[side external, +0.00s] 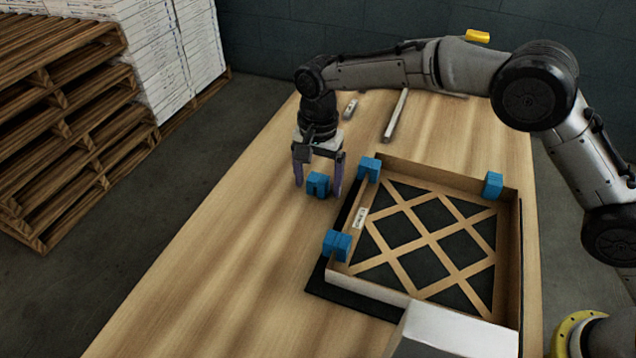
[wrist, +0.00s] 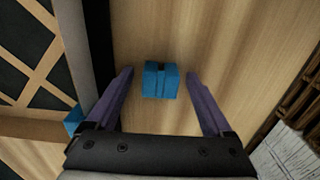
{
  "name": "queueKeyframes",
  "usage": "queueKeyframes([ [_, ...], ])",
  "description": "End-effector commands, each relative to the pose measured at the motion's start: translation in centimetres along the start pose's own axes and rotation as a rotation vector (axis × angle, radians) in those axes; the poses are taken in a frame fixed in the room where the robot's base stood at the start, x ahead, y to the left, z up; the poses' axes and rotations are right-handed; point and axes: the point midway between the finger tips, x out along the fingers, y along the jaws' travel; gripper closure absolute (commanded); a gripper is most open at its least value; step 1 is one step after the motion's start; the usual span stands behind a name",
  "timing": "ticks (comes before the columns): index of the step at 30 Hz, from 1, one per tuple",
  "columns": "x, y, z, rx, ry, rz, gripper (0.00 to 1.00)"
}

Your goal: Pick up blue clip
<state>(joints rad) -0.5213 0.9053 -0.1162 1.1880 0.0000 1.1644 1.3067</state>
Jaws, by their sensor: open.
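A blue clip (side external: 318,185) lies loose on the wooden table, just left of the boxed filter. My gripper (side external: 318,190) is open and points down over it, one finger on each side. In the wrist view the clip (wrist: 160,80) sits between and slightly beyond the purple fingertips of my gripper (wrist: 164,76), with gaps on both sides. Three more blue clips sit on the filter box rim: one at the near left (side external: 337,244), one at the far left (side external: 369,168) and one at the far right (side external: 493,185).
The boxed filter (side external: 410,297) with its lattice stands close to the right of my gripper. Metal bars (side external: 396,115) lie farther back on the table (side external: 230,250). The table's left part is clear. Wooden pallets (side external: 60,110) stand on the floor beyond the left edge.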

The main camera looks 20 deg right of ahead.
Motion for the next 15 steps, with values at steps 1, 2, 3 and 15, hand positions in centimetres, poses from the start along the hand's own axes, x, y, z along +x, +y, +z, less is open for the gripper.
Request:
queueKeyframes([
  [1, -0.01, 0.00, 0.00, 0.000, 0.000, 0.000, 0.15],
  [2, -0.02, 0.00, 0.00, 0.000, 0.000, 0.000, 0.15],
  [3, -0.02, 0.00, 0.00, 0.000, 0.000, 0.000, 0.15],
  [15, -0.06, 0.00, 0.00, 0.000, 0.000, 0.000, 0.85],
])
